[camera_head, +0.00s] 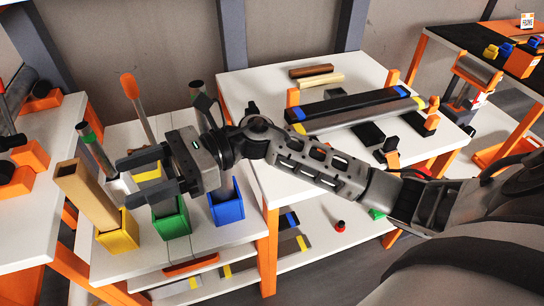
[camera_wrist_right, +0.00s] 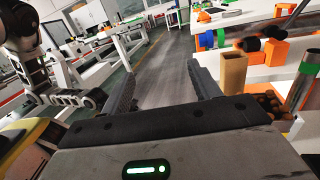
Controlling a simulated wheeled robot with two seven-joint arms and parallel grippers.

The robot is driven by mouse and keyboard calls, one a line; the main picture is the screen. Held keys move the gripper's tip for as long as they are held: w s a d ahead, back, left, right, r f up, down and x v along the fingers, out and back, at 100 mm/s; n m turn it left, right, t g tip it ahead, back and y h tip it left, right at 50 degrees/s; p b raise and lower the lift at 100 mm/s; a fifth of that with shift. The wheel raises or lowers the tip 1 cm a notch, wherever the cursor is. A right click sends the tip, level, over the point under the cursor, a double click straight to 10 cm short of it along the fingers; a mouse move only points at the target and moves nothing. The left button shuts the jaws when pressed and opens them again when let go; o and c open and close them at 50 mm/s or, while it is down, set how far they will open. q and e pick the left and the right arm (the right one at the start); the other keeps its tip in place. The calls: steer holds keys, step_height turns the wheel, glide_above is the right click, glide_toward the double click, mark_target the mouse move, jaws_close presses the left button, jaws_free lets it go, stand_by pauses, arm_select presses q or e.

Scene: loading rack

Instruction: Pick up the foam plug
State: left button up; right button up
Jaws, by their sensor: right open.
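I cannot pick out the foam plug for sure in either view. My right gripper (camera_head: 121,183) is open, with nothing seen between its fingers, above the small bins on the white table. Its fingers point left, towards a tan square tube (camera_head: 86,196) that stands tilted in the yellow bin (camera_head: 119,239). In the right wrist view the open fingers (camera_wrist_right: 163,68) frame the floor, and the tan tube (camera_wrist_right: 234,72) stands just beyond the right finger. The green bin (camera_head: 172,222) is below the gripper and the blue bin (camera_head: 228,207) is nearer its wrist. My left gripper does not show.
Upright tools, one with an orange head (camera_head: 130,86), stand behind the gripper. A white table (camera_head: 250,85) at the back holds long black and grey bars (camera_head: 350,107). A lower shelf (camera_head: 325,245) carries a small red item (camera_head: 340,226). Another table (camera_head: 30,215) stands at the left.

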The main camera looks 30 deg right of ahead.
steer(key=w+d+f+n+g+h+b, duration=0.1)
steer(key=w+d+f+n+h, duration=0.15)
steer(key=d+n+h, duration=0.4)
steer(key=w+d+f+n+g+h+b, duration=0.1)
steer(key=w+d+f+n+h, duration=0.15)
steer(key=d+n+h, duration=0.45)
steer(key=w+d+r+n+t+h, duration=0.1)
steer(key=w+d+r+h, duration=0.15)
steer(key=d, duration=0.55)
steer(key=w+d+r+n+h, duration=0.1)
steer(key=d+r+n+h, duration=0.15)
steer(key=d, duration=0.55)
steer(key=shift+m, duration=0.4)
steer(key=f, duration=0.6)
steer(key=f+b, duration=0.1)
steer(key=f, duration=0.2)
steer(key=shift+s+a+f, duration=0.15)
steer(key=shift+s+a, duration=0.1)
steer(key=shift+a, duration=0.05)
steer(key=f, duration=0.4)
steer(key=shift+s+a+f, duration=0.15)
steer(key=shift+a+f, duration=0.15)
steer(key=shift+a, duration=0.1)
steer(key=shift+f, duration=0.6)
steer(key=c, duration=1.1)
